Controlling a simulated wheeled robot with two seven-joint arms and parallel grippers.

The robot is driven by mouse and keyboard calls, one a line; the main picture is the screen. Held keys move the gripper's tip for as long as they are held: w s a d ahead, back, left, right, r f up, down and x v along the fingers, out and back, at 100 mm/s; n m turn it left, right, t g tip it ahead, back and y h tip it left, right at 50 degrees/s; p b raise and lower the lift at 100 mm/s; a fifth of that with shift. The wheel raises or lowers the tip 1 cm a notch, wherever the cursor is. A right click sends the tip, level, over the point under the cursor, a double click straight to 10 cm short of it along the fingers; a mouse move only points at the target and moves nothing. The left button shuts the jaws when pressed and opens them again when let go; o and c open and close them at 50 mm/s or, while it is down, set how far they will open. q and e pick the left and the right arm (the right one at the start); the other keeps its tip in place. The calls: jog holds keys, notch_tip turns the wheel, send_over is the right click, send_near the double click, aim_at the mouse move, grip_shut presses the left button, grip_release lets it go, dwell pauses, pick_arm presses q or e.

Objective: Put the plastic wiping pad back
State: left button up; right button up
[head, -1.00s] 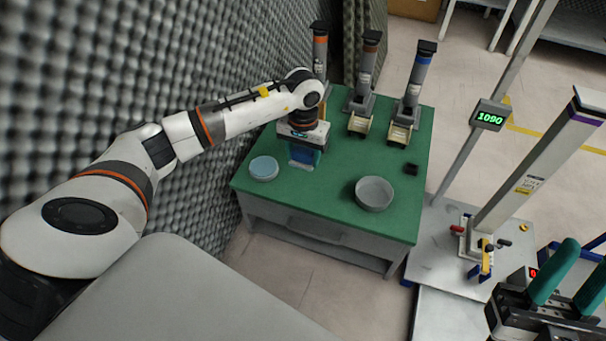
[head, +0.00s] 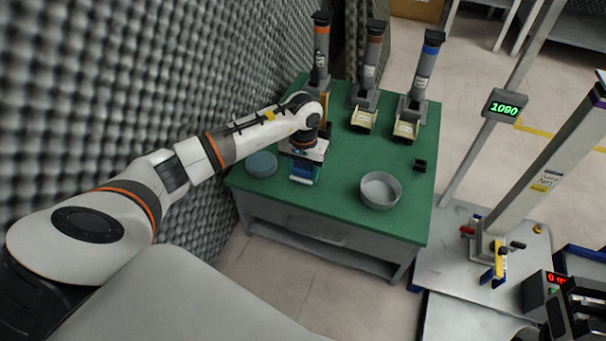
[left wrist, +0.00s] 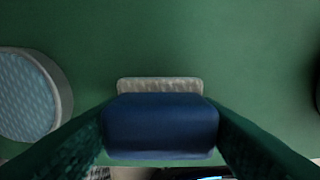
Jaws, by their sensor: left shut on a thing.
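My left gripper (head: 302,169) is low over the green table and is shut on a blue block-shaped wiping pad (head: 303,175). In the left wrist view the pad (left wrist: 160,125) sits between the two dark green fingers, with a pale, worn strip along its far side. I cannot tell whether it touches the table. A shallow round dish (head: 262,164) with a light blue, textured inside stands just left of the gripper; the dish also shows in the left wrist view (left wrist: 28,95).
A grey round bowl (head: 380,190) stands on the green table (head: 335,205) to the right. Several column-shaped tools (head: 418,85) stand along its back edge. A small black box (head: 419,165) lies near the right edge. A grey foam wall (head: 150,70) borders the left.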

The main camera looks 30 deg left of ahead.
pick_arm(q)
jog(key=shift+f, duration=0.5)
jog(key=shift+r, duration=0.15)
jog(key=o, duration=0.5)
jog(key=shift+f, duration=0.2)
jog(key=o, duration=0.5)
jog(key=shift+c, duration=0.2)
jog(key=shift+r, duration=0.1)
